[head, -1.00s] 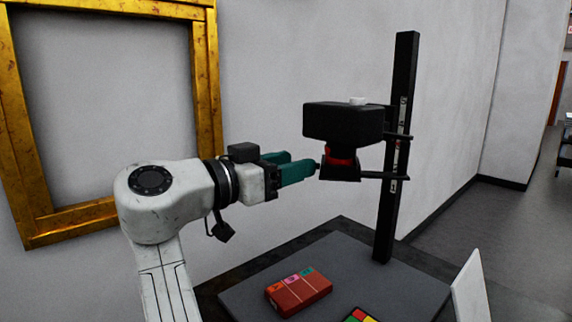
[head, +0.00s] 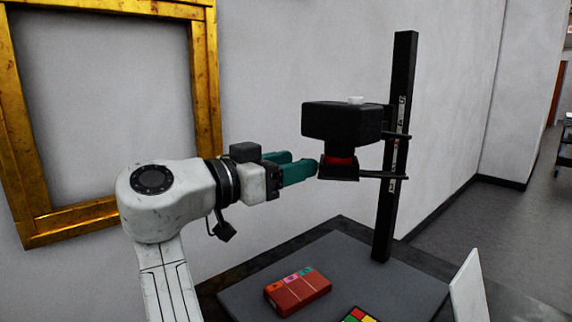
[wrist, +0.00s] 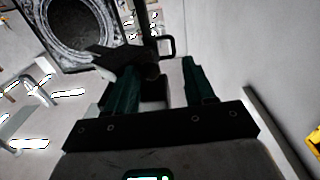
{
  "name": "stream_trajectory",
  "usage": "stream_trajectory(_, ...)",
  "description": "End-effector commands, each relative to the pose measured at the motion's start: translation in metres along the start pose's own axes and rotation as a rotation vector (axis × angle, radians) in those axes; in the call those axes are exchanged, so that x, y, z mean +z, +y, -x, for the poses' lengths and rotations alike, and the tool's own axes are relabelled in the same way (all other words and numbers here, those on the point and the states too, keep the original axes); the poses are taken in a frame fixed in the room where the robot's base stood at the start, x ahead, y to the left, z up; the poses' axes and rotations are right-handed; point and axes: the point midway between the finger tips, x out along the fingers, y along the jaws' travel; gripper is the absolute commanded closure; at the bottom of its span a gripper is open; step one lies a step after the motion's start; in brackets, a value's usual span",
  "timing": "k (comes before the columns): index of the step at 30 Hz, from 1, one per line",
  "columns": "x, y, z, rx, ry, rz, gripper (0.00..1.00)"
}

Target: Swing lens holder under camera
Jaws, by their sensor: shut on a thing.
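The black box-shaped camera (head: 343,122) with a white knob on top is mounted on a black upright post and points down. The dark lens holder (head: 338,172) sits on a lower arm from the same post, directly under the camera; a thin red band (head: 341,160) shows between them. My gripper (head: 306,162), with teal fingers, reaches from the left and is shut at the holder's left edge. The exact part held is hard to see. In the wrist view the fingers (wrist: 158,68) stand around a dark, shadowed part.
The black post (head: 392,150) stands on a grey-topped table (head: 245,300). A red box (head: 298,292) and a colour chart (head: 358,316) lie on it. A white panel (head: 468,290) leans at right. A gilt frame (head: 208,80) hangs on the wall behind my arm.

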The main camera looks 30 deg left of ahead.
Motion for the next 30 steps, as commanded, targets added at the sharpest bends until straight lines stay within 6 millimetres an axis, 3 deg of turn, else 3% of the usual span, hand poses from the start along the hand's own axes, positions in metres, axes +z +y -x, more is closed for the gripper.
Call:
stream_trajectory(1,0.004,0.004,-0.012,0.009,-0.015,0.0,0.53)
stream_trajectory(8,0.004,0.004,-0.005,0.007,-0.014,0.0,0.53)
stream_trajectory(21,0.001,0.001,0.08,-0.001,-0.003,0.0,0.53)
stream_trajectory(30,-0.001,0.0,0.108,0.0,0.001,0.0,0.53)
